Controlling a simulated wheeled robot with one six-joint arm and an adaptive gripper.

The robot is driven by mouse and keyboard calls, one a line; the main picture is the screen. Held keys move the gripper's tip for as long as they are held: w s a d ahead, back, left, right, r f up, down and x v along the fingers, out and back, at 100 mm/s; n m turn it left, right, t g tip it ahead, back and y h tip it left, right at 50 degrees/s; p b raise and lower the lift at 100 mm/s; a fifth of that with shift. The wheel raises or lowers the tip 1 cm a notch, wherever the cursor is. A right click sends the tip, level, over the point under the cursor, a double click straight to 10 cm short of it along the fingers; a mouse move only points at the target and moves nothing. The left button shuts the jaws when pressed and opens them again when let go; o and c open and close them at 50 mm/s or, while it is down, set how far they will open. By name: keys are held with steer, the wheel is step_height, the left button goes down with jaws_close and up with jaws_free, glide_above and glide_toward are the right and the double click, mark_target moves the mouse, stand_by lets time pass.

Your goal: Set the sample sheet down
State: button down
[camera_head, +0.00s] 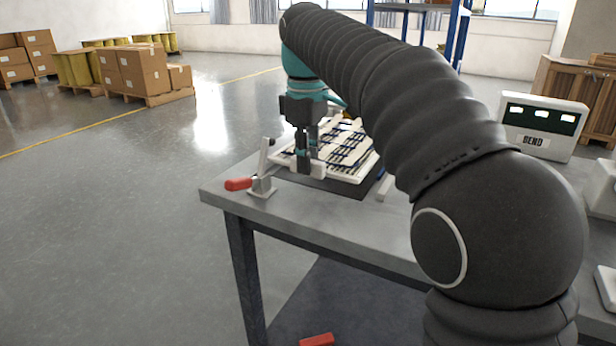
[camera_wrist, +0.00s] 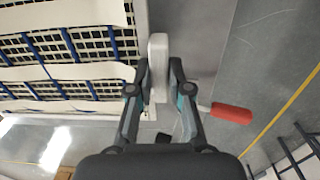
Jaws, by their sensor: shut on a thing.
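The sample sheet (camera_head: 352,152) is a pale framed panel with dark mesh, blue strips and white bands. It is over a dark mat (camera_head: 352,188) on the grey workbench; I cannot tell whether it touches the mat. My gripper (camera_head: 308,168) points down at the sheet's near left edge. In the wrist view, the fingers (camera_wrist: 158,88) are shut on a white upright tab at the sheet's edge, and the mesh (camera_wrist: 70,45) lies to the left. My arm hides the sheet's right side in the head view.
A toggle clamp with a red handle (camera_head: 238,184) stands at the bench's left corner, close to my gripper; its handle also shows in the wrist view (camera_wrist: 232,113). Cartons (camera_head: 135,70) are far left.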

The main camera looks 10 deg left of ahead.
steer(key=shift+f+b, duration=0.45)
steer(key=shift+f, duration=1.7)
steer(key=c, duration=1.1)
jaws_free()
